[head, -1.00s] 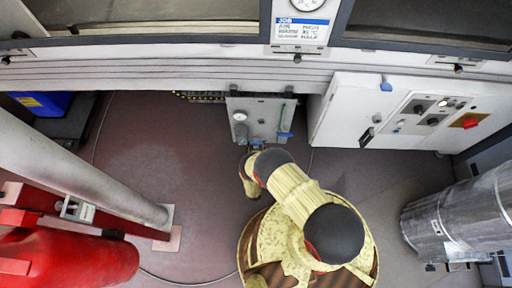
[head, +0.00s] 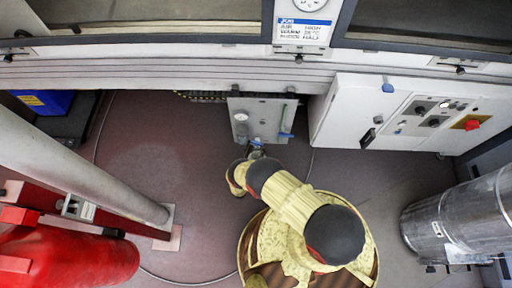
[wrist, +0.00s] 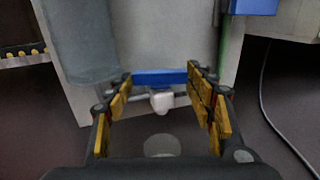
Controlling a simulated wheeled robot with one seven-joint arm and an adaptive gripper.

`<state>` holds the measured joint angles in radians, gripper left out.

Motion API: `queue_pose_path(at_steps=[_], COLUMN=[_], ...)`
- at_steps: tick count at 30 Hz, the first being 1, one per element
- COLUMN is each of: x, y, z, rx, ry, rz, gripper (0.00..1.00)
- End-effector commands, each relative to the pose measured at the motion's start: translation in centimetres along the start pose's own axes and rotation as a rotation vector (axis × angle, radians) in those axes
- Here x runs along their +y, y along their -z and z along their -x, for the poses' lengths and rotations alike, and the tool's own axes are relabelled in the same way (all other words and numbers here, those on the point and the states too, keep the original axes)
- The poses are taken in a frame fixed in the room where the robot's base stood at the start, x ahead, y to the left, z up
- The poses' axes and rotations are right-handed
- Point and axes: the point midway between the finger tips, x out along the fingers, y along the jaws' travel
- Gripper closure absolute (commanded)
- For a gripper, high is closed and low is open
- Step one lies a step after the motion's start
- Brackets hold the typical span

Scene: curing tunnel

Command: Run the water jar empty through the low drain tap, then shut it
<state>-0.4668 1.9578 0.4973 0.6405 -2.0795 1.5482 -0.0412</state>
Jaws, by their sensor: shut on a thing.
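In the wrist view, my gripper (wrist: 161,88) has its two yellow-padded fingers closed on the ends of a blue tap handle (wrist: 160,76). The low drain tap's pale body (wrist: 161,99) shows just below the handle, between the fingers. A grey, cloudy vessel (wrist: 80,42), perhaps the water jar, hangs at the upper left; its water level cannot be made out. In the head view, my gripper (head: 256,153) is at the foot of a grey panel (head: 262,116), and my arm hides most of the tap.
A pale round patch (wrist: 162,145) lies below the tap. The panel carries a gauge (head: 240,117) and another blue lever (head: 286,136). A white control cabinet (head: 345,115) stands to the right, a red tank (head: 70,262) at left and a metal cylinder (head: 460,215) at right.

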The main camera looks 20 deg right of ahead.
Motion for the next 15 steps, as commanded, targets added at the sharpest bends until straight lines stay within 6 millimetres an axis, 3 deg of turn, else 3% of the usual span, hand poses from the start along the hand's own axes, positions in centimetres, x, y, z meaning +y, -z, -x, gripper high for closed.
queue_pose_path(at_steps=[3,4,15], x=[0.04,0.04,0.00], y=[-0.08,-0.08,-0.02], z=[-0.08,-0.08,-0.02], rx=[-0.001,-0.001,0.000], ry=[0.001,0.001,-0.001], rz=[-0.003,-0.003,-0.001], gripper=[0.71,0.45,0.27])
